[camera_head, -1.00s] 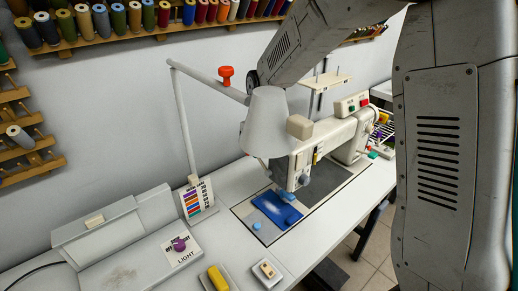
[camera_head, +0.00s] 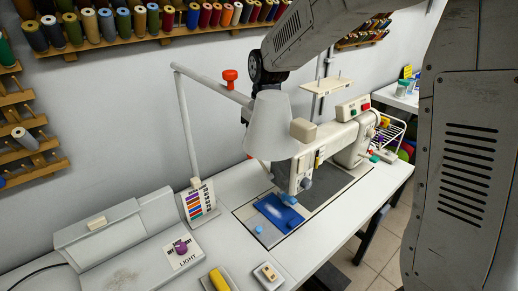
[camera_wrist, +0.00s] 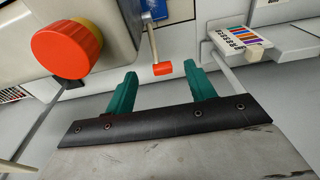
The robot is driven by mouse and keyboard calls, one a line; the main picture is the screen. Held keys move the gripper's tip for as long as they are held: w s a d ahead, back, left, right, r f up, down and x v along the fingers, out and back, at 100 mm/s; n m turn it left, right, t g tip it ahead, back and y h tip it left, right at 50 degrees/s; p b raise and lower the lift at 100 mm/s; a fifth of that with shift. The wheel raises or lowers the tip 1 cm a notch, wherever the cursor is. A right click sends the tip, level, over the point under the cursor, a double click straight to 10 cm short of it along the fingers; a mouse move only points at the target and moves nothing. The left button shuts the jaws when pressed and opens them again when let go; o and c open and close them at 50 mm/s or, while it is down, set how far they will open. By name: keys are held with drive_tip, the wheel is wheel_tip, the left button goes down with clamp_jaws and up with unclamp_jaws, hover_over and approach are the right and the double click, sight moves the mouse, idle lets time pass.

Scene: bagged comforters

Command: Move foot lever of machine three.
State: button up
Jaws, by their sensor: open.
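In the wrist view, a thin metal lever with a red-orange tip (camera_wrist: 162,68) hangs below a pale machine body (camera_wrist: 105,18). My gripper (camera_wrist: 161,77) has two green fingers spread wide and is open and empty. The red tip shows between the fingertips in the picture, with a visible gap to each; its depth relative to them is hard to tell. In the head view, a cream sewing machine (camera_head: 345,135) stands on the white table. My gripper is hidden there behind the lamp shade (camera_head: 270,125). I cannot read a machine number.
A large red knob with a yellow side (camera_wrist: 66,50) is left of my fingers. A color card (camera_wrist: 240,38) is at upper right. In the head view, blue cloth (camera_head: 277,212) lies under the needle. A light switch box (camera_head: 182,250) and yellow object (camera_head: 219,280) are at the front.

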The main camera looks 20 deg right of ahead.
drive_tip(key=shift+s+r, duration=0.1)
drive_tip(key=shift+r, duration=0.75)
